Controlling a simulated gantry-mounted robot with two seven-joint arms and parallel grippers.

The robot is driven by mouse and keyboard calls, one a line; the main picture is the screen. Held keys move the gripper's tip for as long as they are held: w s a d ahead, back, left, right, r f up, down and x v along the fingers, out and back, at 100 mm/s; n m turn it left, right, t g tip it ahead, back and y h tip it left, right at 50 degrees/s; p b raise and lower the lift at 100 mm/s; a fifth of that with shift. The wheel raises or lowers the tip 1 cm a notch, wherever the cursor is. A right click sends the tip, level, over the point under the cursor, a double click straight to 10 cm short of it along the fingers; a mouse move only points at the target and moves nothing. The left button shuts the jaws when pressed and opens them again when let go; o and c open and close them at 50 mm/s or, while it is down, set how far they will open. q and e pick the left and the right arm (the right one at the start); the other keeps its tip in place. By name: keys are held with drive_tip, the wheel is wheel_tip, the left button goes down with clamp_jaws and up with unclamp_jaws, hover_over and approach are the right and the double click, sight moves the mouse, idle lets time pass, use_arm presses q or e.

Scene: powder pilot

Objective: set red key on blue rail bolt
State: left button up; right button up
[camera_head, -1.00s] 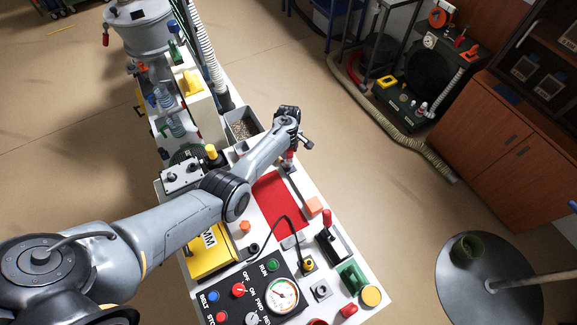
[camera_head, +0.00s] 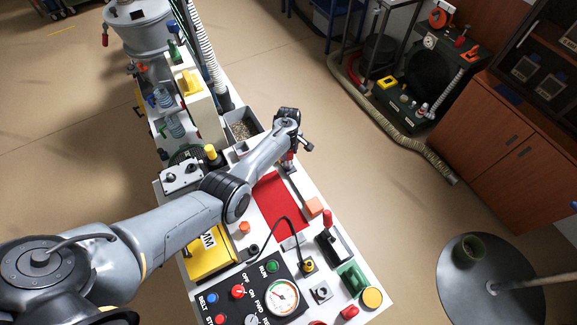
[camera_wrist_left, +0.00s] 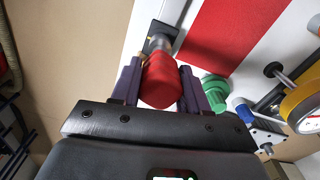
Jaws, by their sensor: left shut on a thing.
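My left gripper (camera_head: 290,153) is over the far right edge of the white bench. Its two dark fingers also show in the left wrist view (camera_wrist_left: 161,88), shut on the red key (camera_wrist_left: 163,80) from both sides. The red key is just visible below the fingers in the head view (camera_head: 289,157). A metal shaft (camera_wrist_left: 160,43) on a dark square base lies just beyond the key; I cannot tell whether they are joined. A blue knob (camera_wrist_left: 243,112) is to the right in the wrist view, beside a green knob (camera_wrist_left: 214,89); I cannot tell if it is the rail bolt. My right gripper is out of view.
A red mat (camera_head: 281,205) lies on the bench beside the gripper. A grey bin of granules (camera_head: 242,127) is behind it. A black control panel (camera_head: 262,287), a yellow box (camera_head: 212,254) and several small parts fill the near end.

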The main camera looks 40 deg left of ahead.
use_arm(q)
drive_tip(key=shift+f, duration=0.3)
drive_tip(key=o, duration=1.3)
drive_tip(key=shift+o, duration=0.2)
drive_tip(key=shift+r, duration=0.55)
wheel_tip(320, 180, up, 10)
drive_tip(key=shift+f+p, duration=0.2)
drive_tip(key=shift+p, duration=0.3)
drive_tip(key=s+d+f+m+t, duration=0.1)
drive_tip(key=s+d+m, duration=0.15)
drive_tip(key=s, duration=0.25)
drive_tip(key=s+d+f+m+y+p, duration=0.1)
drive_tip(key=s+m, duration=0.2)
drive_tip(key=s, duration=0.2)
drive_tip(key=s+d+f+m+t, duration=0.1)
drive_tip(key=s+d+m, duration=0.1)
drive_tip(key=s+m, duration=0.15)
drive_tip(key=s+d+r+m, duration=0.3)
drive_tip(key=s, duration=0.3)
drive_tip(key=s+d+r+m+t+p, duration=0.1)
drive_tip(key=s+d+r+m, duration=0.2)
drive_tip(key=s, duration=0.4)
drive_tip(key=s+d+r+m+h, duration=0.1)
drive_tip(key=s+d+r+m, duration=0.2)
drive_tip(key=s, duration=0.3)
drive_tip(key=shift+s+d+r+t, duration=0.15)
drive_tip(key=shift+d+r+t, duration=0.15)
drive_tip(key=shift+d+r, duration=0.35)
